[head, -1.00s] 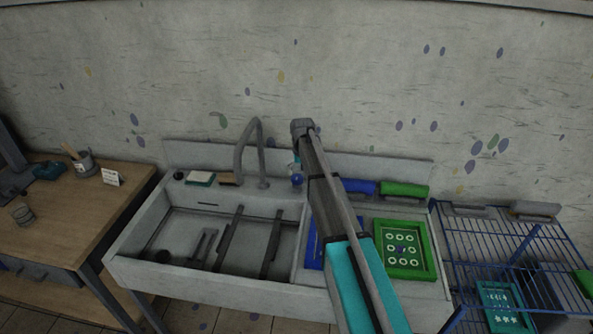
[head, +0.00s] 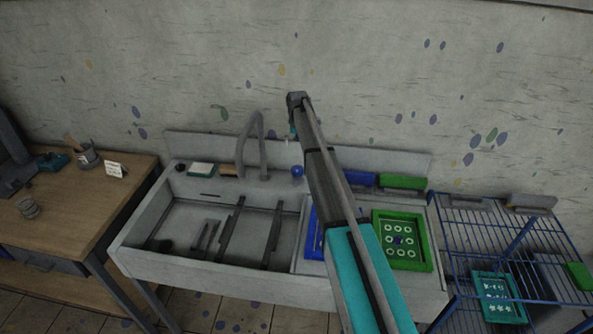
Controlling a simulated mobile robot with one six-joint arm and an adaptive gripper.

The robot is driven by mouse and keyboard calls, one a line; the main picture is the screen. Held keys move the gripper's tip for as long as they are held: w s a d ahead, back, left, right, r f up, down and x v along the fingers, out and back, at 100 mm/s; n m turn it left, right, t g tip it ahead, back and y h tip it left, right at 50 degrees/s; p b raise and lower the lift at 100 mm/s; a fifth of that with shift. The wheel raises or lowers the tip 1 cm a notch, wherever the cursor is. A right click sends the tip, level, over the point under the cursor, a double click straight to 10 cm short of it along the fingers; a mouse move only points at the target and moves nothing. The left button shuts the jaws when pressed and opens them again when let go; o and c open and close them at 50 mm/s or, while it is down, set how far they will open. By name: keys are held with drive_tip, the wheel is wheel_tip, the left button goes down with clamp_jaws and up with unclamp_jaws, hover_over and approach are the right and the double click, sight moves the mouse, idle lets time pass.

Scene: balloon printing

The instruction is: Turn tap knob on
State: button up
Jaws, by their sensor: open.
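The grey sink's tap is a tall curved spout (head: 241,150) on the back ledge. A round blue knob (head: 297,172) sits on the ledge to the right of the spout. I take it to be the tap knob. My arm reaches up from the bottom right, and its far end bends down at the top. My gripper (head: 287,138) shows only as a small piece left of the arm. It is open and above the knob, apart from it in the picture. The arm partly hides the gripper, so its fingers are hard to make out.
A sponge (head: 201,169) lies on the ledge left of the spout. Dark bars (head: 230,230) cross the basin. A green frame (head: 432,245) lies right of my arm, with blue (head: 360,178) and green (head: 402,182) items behind. A wire rack (head: 500,235) stands right, a wooden table (head: 70,210) left.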

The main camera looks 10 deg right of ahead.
sight(297, 168)
drive_tip(key=shift+f+b, duration=6.65)
drive_tip(key=shift+f, duration=0.1)
